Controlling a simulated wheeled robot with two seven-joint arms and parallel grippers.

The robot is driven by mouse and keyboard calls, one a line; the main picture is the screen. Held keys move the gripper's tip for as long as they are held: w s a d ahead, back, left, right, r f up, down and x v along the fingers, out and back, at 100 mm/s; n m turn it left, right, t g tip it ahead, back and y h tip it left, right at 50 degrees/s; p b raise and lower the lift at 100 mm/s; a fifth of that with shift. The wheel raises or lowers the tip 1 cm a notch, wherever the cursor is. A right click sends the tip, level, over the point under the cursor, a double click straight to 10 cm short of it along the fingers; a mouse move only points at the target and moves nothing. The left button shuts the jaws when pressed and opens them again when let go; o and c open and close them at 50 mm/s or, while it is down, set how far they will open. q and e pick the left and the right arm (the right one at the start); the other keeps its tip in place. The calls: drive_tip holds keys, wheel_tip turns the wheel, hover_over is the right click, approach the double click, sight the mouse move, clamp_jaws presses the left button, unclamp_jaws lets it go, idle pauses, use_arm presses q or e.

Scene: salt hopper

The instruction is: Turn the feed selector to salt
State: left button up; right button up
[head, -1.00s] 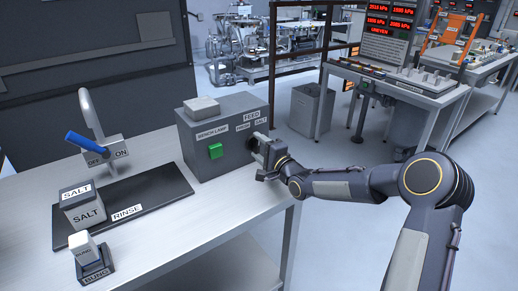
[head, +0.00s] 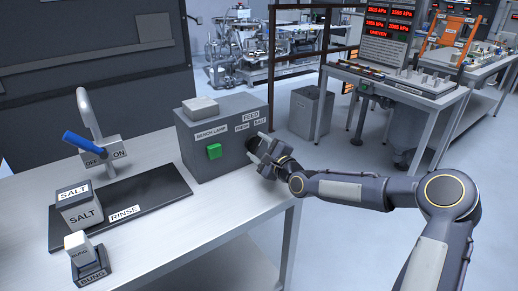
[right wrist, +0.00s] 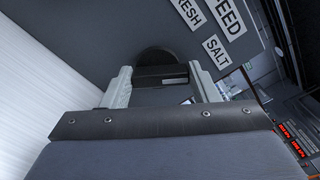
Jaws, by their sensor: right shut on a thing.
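The grey feed box (head: 222,150) stands at the right end of the bench, with a FEED label (head: 250,117) over a FRESH label (head: 242,127) and a SALT label (head: 260,124). The round dark feed selector knob (right wrist: 155,57) is on its face below these labels. My right gripper (right wrist: 160,75) is shut on the knob's bar, one finger on each side. In the head view my right gripper (head: 256,146) covers most of the knob, so I cannot tell which label it points at. My left gripper is not in view.
The box also has a green button (head: 214,151) marked BENCH LAMP. To the left are a tap with a blue lever (head: 82,142), a dark RINSE mat (head: 150,195), a SALT container (head: 84,213) and a BUNG stand (head: 94,278). The bench front (head: 215,225) is clear.

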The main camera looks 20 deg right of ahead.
idle(0.3)
drive_tip(key=o, duration=1)
drive_tip(key=shift+s+d+f, duration=0.1)
drive_tip(key=shift+s+d, duration=0.15)
drive_tip(key=shift+s, duration=0.25)
drive_tip(key=v, duration=0.6)
drive_tip(key=shift+s, duration=0.4)
